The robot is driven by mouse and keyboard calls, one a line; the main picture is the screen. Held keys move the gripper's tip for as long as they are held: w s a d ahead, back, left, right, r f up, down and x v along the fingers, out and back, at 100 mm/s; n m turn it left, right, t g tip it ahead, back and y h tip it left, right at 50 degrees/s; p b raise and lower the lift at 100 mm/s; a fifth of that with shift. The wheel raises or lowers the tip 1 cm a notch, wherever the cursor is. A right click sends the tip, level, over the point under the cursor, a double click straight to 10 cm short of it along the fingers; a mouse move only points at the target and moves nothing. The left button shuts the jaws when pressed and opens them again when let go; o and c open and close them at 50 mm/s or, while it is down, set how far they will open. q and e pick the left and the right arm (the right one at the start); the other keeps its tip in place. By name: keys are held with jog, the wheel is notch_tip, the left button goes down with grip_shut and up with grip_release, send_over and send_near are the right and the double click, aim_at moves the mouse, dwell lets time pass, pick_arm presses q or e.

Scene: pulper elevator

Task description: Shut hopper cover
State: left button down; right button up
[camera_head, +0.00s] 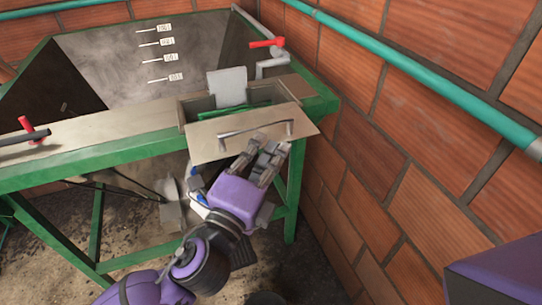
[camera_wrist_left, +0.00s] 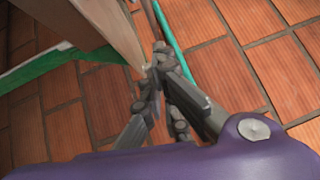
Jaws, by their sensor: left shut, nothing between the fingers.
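The hopper cover (camera_head: 222,143) is a beige panel with a grey bar handle (camera_head: 256,131). It tilts out and down over the front edge of the green-framed hopper box, whose opening shows uncovered behind it. My left gripper (camera_head: 266,150) is shut and empty, just below the handle at the cover's lower right. Whether it touches the cover is unclear. In the left wrist view, its fingers (camera_wrist_left: 160,75) are close together beside a beige panel edge (camera_wrist_left: 122,30), probably the cover. My right gripper is not in view.
The large grey tank (camera_head: 120,65) with level marks stands behind the box. Red-handled valves (camera_head: 268,43) stick up at the back and at the left (camera_head: 30,131). A brick wall (camera_head: 390,150) with teal pipes (camera_head: 430,80) closes off the right side.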

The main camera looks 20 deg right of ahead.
aim_at(248, 121)
pick_arm(q)
jog(key=w, duration=1.2)
jog(key=shift+w+a+p, duration=0.15)
jog(key=shift+a+p, duration=0.05)
jog(key=shift+p, duration=0.1)
jog(key=shift+w, duration=0.25)
jog(key=shift+a, duration=0.1)
